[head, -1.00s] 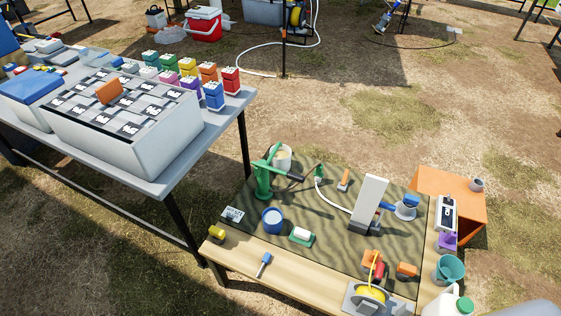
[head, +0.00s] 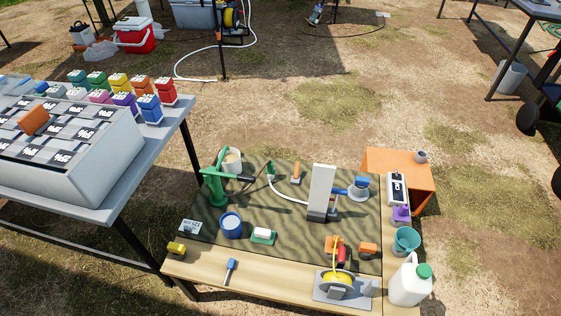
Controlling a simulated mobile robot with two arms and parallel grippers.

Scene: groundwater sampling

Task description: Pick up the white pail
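A white pail (head: 232,158) with tan contents stands at the back left of the low wooden table, partly hidden behind the green hand pump (head: 214,180). Another pale grey-white pail (head: 512,77) stands on the ground under a grey table at the upper right. I cannot tell which one the task names. Neither of my grippers is in view.
The low table (head: 205,270) holds a blue pail (head: 231,226), a teal pail (head: 406,240), a white jug (head: 409,286) and a yellow reel (head: 338,279). A grey table (head: 85,203) stands left. Red-and-black equipment (head: 552,80) shows at the right edge. Open ground lies between.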

